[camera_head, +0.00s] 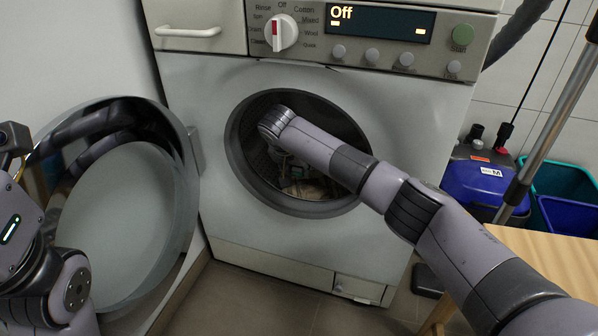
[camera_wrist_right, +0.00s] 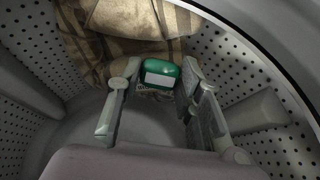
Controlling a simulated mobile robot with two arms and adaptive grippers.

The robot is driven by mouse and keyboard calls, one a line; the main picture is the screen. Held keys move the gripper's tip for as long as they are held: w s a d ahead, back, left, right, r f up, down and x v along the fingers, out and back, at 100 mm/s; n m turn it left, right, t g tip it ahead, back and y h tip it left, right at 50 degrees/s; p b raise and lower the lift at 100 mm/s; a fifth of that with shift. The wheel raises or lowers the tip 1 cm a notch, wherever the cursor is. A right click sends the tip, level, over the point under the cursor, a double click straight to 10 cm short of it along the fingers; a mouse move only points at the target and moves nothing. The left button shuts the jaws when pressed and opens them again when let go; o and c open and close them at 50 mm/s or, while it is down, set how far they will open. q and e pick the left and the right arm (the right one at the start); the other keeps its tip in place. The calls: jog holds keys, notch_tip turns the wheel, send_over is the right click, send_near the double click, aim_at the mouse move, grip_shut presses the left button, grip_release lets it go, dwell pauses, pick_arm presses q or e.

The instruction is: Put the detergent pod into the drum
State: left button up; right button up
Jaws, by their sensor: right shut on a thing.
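The detergent pod (camera_wrist_right: 160,74) is green with a white patch and shows between the fingers of my right gripper (camera_wrist_right: 160,82) in the right wrist view. The gripper is shut on it, inside the drum (camera_wrist_right: 284,70) of the washing machine. In the head view my right arm reaches through the round door opening, and the right gripper (camera_head: 297,174) is small and dim inside, partly hidden by the arm. Brown cloth (camera_wrist_right: 120,45) lies in the drum beyond the pod. My left arm is at the lower left of the head view; its fingers cannot be made out.
The round door (camera_head: 128,222) stands open to the left. The control panel (camera_head: 380,22) above reads "Off". A wooden table (camera_head: 555,258) is at the lower right, with blue and teal bins (camera_head: 562,180) behind it and a metal pole (camera_head: 560,105) crossing there.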

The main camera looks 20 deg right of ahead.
jog(key=o, duration=1)
jog(key=shift+r, duration=0.1)
jog(key=shift+s+a+r, duration=0.15)
jog(key=shift+s+a, duration=1.05)
jog(key=shift+s, duration=0.55)
jog(key=shift+s+a+r, duration=0.1)
jog(key=shift+s+a, duration=1.05)
jog(key=shift+s, duration=0.65)
jog(key=shift+s+a+r, duration=0.15)
jog(key=shift+s+a, duration=1.05)
jog(key=shift+s, duration=0.55)
